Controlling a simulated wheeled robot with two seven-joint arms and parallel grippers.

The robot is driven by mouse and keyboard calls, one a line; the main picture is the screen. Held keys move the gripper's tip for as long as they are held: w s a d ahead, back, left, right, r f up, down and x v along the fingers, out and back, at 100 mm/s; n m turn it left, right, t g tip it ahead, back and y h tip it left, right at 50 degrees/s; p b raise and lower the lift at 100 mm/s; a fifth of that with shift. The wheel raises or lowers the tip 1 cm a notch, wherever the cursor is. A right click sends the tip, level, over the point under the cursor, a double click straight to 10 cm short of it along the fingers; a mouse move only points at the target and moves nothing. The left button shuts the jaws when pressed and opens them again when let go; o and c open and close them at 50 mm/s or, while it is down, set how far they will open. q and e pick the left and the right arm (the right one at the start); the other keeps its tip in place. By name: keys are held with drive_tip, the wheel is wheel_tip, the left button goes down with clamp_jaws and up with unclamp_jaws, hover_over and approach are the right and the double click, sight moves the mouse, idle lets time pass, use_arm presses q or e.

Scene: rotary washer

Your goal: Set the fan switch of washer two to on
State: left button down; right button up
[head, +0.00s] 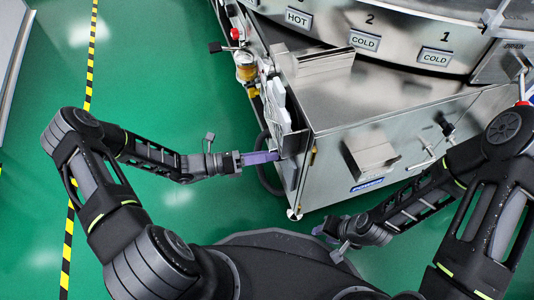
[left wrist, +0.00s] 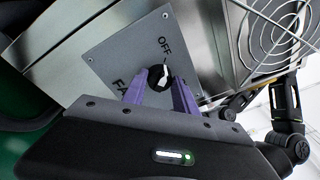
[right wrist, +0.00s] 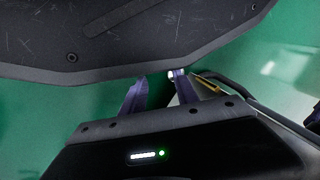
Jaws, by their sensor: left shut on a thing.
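The fan switch (left wrist: 157,76) is a small black rotary knob with a white mark, on a grey plate (left wrist: 110,58) in the left wrist view. "OFF" is printed just above it, and the white mark appears to lie on the side toward that word. Part of a "FA…" label shows at its left, cut off by my finger. My left gripper (left wrist: 160,92) has its purple fingers on either side of the knob, shut on it. In the head view the left gripper (head: 258,158) reaches the side of the steel washer (head: 340,185). My right gripper (right wrist: 158,88) is open and empty.
A round wire fan guard (left wrist: 280,35) is close to the right of the plate. A red knob and yellow fittings (head: 245,68) are on the washer's left side. Steel boxes and handles (head: 370,155) stick out of its front. Green floor (head: 150,50) is open at left.

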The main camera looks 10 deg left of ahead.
use_arm(q)
drive_tip(key=shift+s+d+r+m+t+y+p, duration=0.1)
drive_tip(key=shift+m+t+y+p, duration=0.2)
drive_tip(key=shift+m+p, duration=1.75)
drive_tip(key=shift+s+d+r+m+t+y+p, duration=0.1)
drive_tip(key=shift+m+y+p, duration=0.65)
drive_tip(key=shift+m, duration=2.35)
drive_tip(key=shift+s+m+t+y+p, duration=0.1)
drive_tip(key=shift+m+t+p, duration=0.1)
drive_tip(key=shift+m+p, duration=2)
use_arm(e)
wheel_tip(320, 180, up, 10)
drive_tip(key=s, duration=0.2)
drive_tip(key=shift+a+g+b, duration=0.3)
drive_tip(key=shift+a+b, duration=0.1)
drive_tip(key=shift+a, duration=0.05)
use_arm(q)
drive_tip(key=shift+m, duration=0.45)
drive_tip(key=c, duration=1)
unclamp_jaws()
drive_tip(key=shift+o, duration=0.2)
drive_tip(key=f+p+v, duration=0.1)
drive_tip(key=v, duration=0.6)
drive_tip(key=shift+s+a+r, duration=0.25)
drive_tip(key=shift+a+r, duration=0.05)
drive_tip(key=shift+r, duration=0.2)
use_arm(e)
drive_tip(key=shift+s+a+r+y, duration=0.15)
drive_tip(key=shift+r+y, duration=0.15)
drive_tip(key=shift+r, duration=0.3)
